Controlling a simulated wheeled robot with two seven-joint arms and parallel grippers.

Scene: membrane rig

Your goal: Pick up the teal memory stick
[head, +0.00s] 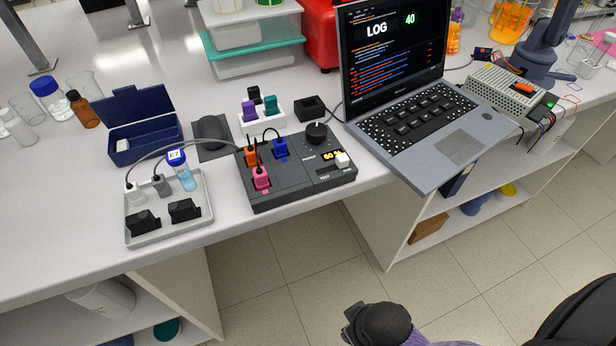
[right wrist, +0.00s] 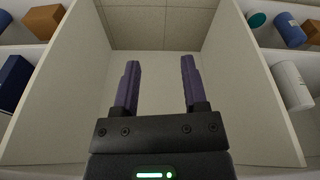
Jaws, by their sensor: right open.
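The teal memory stick (head: 270,104) stands upright in a white holder (head: 262,123) on the bench in the head view, left of the laptop. A purple stick (head: 249,110) and a black stick (head: 254,95) stand in the same holder. My right gripper (right wrist: 160,66) is open and empty in the right wrist view, with its purple fingers spread over the space under the bench, well away from the stick. My left gripper is in neither view.
A dark control box (head: 330,172) with plugged cables stands just in front of the holder. A small black block (head: 311,107) sits right of the holder, and the laptop (head: 430,140) is further right. A grey tray (head: 200,222) and navy box (head: 146,144) lie left.

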